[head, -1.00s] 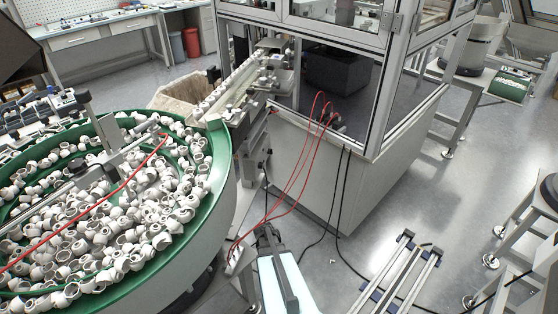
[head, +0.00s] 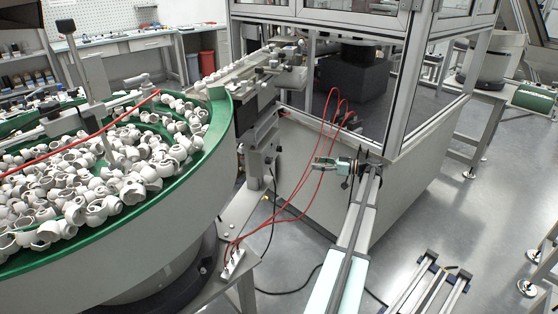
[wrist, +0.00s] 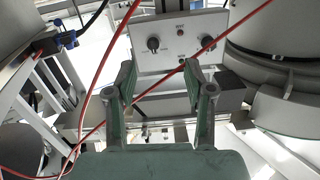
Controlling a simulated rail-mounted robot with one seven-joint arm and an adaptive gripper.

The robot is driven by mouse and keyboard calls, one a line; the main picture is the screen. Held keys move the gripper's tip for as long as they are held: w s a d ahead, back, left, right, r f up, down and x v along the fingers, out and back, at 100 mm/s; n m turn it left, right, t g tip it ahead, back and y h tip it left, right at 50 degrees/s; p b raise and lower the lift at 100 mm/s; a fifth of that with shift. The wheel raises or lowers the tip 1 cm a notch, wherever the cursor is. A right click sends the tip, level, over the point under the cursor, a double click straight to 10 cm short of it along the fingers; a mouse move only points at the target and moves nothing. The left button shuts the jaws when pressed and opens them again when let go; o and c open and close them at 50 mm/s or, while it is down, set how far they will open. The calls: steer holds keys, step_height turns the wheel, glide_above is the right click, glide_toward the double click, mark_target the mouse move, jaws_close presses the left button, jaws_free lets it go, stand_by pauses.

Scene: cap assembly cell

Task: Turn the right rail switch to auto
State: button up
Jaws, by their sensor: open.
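In the wrist view a pale control panel (wrist: 168,56) stands beyond my fingers. It carries a black left knob (wrist: 153,44) and a black right knob (wrist: 208,43), with small red round parts between them. The labels and the knobs' settings are too small to read. My gripper (wrist: 161,72) is open and empty, its two green-grey fingers apart below the knobs in the picture, not visibly touching either. In the head view my gripper (head: 319,163) is beside the glazed cabinet, fingers pointing left. I cannot make out the knobs there.
Red cables (head: 306,172) hang between my gripper and the feeder side; one crosses the panel near the right knob in the wrist view. A green-rimmed bowl (head: 222,125) full of white fittings stands left. The glazed cabinet (head: 325,190) stands behind.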

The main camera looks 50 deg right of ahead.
step_height(320, 180, up, 2)
steer(key=s+d+r+t, duration=0.1)
steer(key=d, duration=0.1)
glide_toward(279, 149)
steer(key=x, duration=0.8)
steer(key=shift+d+n, duration=0.3)
steer(key=shift+n, duration=0.1)
steer(key=shift+w, duration=0.1)
jaws_close()
